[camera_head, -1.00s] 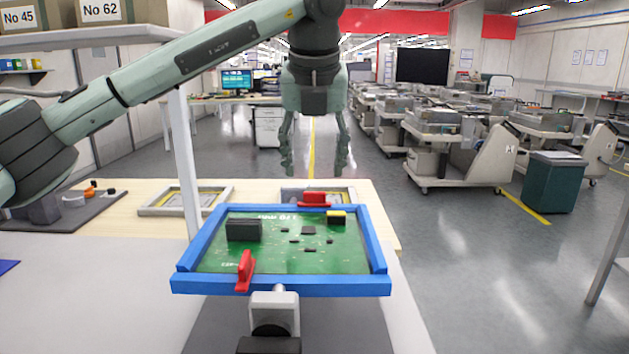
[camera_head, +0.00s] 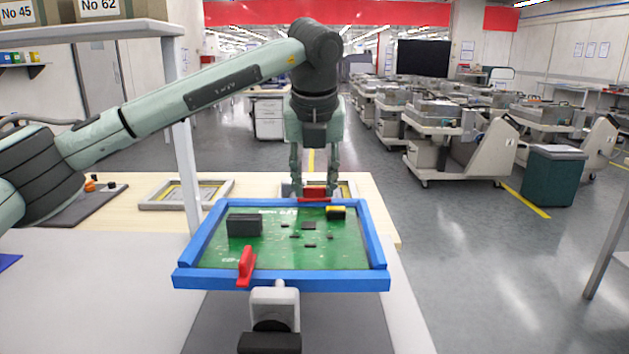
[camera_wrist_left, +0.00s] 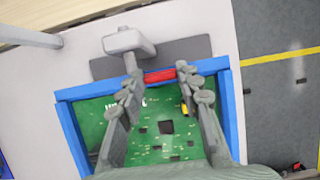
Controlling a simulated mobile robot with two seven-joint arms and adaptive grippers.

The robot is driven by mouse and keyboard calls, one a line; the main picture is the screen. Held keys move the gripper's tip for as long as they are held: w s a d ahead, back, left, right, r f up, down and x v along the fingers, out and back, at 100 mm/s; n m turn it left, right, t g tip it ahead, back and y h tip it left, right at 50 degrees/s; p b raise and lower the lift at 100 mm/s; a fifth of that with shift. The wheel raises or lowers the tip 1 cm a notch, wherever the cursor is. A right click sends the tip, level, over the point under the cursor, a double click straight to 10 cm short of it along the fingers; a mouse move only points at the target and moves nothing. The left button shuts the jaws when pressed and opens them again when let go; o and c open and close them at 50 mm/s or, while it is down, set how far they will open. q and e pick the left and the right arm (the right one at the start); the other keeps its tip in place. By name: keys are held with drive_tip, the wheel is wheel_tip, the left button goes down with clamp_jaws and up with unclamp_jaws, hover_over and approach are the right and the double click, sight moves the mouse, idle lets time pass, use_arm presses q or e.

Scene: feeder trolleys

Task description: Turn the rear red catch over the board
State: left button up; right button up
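The green board (camera_head: 275,258) lies in a blue frame (camera_head: 280,281) in front of me. The rear red catch (camera_head: 315,192) sits on the frame's far edge; it also shows in the left wrist view (camera_wrist_left: 160,76), lying along that edge. My left gripper (camera_head: 314,190) points down with its fingers open, one on each side of this catch. In the left wrist view the fingertips (camera_wrist_left: 156,84) stand close to the catch's ends; I cannot tell whether they touch. The front red catch (camera_head: 246,267) stands on the near edge. My right gripper is not in view.
The board carries a large black block (camera_head: 244,225) and a yellow-topped part (camera_head: 336,212) near the rear catch. A grey stand (camera_head: 274,308) is at the frame's front. A shelf post (camera_head: 186,170) rises to the left. A flat tray (camera_head: 160,205) lies behind it.

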use_arm(q)
drive_tip(key=c, duration=0.3)
